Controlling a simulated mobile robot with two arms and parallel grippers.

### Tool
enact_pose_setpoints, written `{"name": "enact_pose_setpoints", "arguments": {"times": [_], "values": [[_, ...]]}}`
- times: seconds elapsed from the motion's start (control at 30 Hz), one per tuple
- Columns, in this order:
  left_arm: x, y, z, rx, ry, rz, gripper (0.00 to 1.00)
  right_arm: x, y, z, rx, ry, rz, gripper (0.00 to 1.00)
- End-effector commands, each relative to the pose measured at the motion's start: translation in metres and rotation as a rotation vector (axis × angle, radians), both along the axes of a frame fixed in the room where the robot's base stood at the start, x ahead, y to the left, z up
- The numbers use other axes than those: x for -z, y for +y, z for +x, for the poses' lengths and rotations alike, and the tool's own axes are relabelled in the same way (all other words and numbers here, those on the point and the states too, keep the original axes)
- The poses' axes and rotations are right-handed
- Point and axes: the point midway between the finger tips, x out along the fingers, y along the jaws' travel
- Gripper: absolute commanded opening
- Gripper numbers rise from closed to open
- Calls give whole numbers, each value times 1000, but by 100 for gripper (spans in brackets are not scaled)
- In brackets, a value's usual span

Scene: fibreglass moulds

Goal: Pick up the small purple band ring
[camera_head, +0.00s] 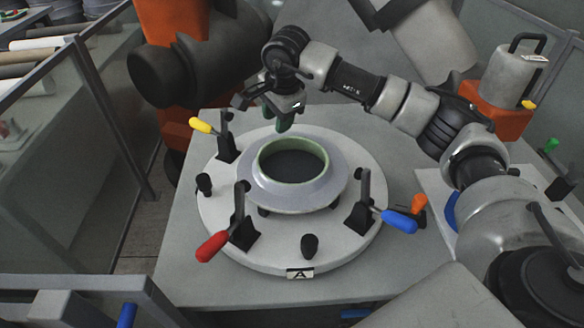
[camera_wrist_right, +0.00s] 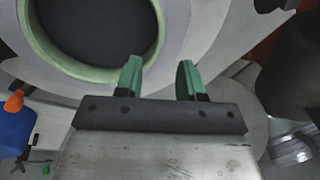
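No small, clearly purple band ring stands out in either view. A pale lavender-grey flanged ring (camera_head: 318,193) with a green inner rim sits on the round light-grey fixture plate (camera_head: 222,228) marked A. The green rim (camera_wrist_right: 95,73) fills the upper left of the right wrist view. My right gripper (camera_head: 286,120) is above the far edge of the ring. In the wrist view its green fingertips (camera_wrist_right: 158,80) are apart with nothing between them, beside the green rim. Whether they touch the ring cannot be told. My left gripper is not in view.
Clamps with yellow (camera_head: 201,125), red (camera_head: 212,247) and blue (camera_head: 399,221) handles surround the ring, with black knobs between. A grey lidded canister (camera_head: 501,77) stands at right on an orange base. Glass-panelled railings (camera_head: 90,110) run along the left. Bare table shows front left.

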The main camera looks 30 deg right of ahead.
Motion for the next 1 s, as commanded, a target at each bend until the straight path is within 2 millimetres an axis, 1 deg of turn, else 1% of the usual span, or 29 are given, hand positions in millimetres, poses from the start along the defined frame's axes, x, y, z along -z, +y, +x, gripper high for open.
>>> {"name": "enact_pose_setpoints", "arguments": {"times": [0.1, 0.27, 0.37, 0.5, 0.6, 0.73, 0.9, 0.93, 1.0], "values": [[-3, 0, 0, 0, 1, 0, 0, 17, 1, 4, 0, 3, 1, 38], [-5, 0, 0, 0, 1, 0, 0, 28, 2, 7, 0, 1, 0, 38], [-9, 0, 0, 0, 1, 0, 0, 37, 4, 9, -1, 2, 1, 38], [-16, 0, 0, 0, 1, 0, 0, 58, 7, 14, -1, 3, 1, 38], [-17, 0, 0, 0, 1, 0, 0, 71, 8, 17, -1, 2, 0, 38], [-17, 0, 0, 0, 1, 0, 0, 78, 7, 18, 0, 0, 1, 38], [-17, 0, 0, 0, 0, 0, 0, 78, 7, 19, 0, -1, 1, 38], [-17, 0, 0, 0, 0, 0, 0, 78, 7, 19, 0, -1, 1, 37], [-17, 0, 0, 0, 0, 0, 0, 78, 7, 19, -1, -1, 1, 26]]}}
